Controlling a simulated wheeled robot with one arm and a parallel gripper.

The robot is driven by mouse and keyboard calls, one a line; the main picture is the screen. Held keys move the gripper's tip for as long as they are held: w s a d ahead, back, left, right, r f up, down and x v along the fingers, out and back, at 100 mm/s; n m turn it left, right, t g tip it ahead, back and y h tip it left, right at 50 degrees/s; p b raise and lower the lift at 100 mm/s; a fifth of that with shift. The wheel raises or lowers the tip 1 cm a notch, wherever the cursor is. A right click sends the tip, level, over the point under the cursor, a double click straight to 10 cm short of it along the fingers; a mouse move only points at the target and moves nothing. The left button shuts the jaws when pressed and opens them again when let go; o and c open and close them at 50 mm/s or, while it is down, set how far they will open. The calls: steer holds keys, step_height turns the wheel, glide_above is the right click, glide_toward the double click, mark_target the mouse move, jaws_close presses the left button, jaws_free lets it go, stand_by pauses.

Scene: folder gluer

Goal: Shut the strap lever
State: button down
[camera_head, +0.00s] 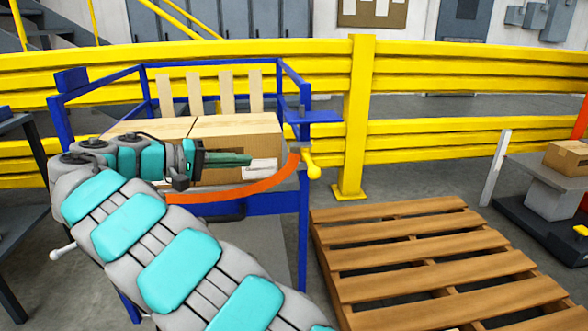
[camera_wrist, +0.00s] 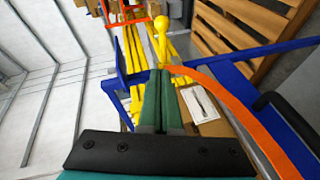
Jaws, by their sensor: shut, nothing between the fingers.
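The strap lever (camera_head: 312,168) is yellow with a round ball end. It sits at the right front post of a blue frame, and its ball end points down and to the right. The orange strap (camera_head: 250,192) curves from the lever across the front of the frame. My gripper (camera_head: 250,160) is shut and empty, left of the lever and in front of the cartons, apart from the lever. In the wrist view the green fingers (camera_wrist: 166,75) are together, and the lever (camera_wrist: 162,38) shows just beyond their tips.
Two cartons (camera_head: 236,128) stand side by side in the blue frame (camera_head: 262,205), with wooden slats behind. A white label is on the right carton. A wooden pallet (camera_head: 430,260) lies to the right on the floor. A yellow guard rail (camera_head: 440,140) runs behind.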

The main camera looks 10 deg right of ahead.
steer(key=b, duration=0.4)
glide_toward(310, 167)
steer(key=shift+b+x, duration=0.8)
steer(key=shift+x, duration=1.9)
steer(key=shift+s+f, duration=0.1)
steer(key=shift+s+d, duration=0.1)
steer(key=shift+d, duration=0.05)
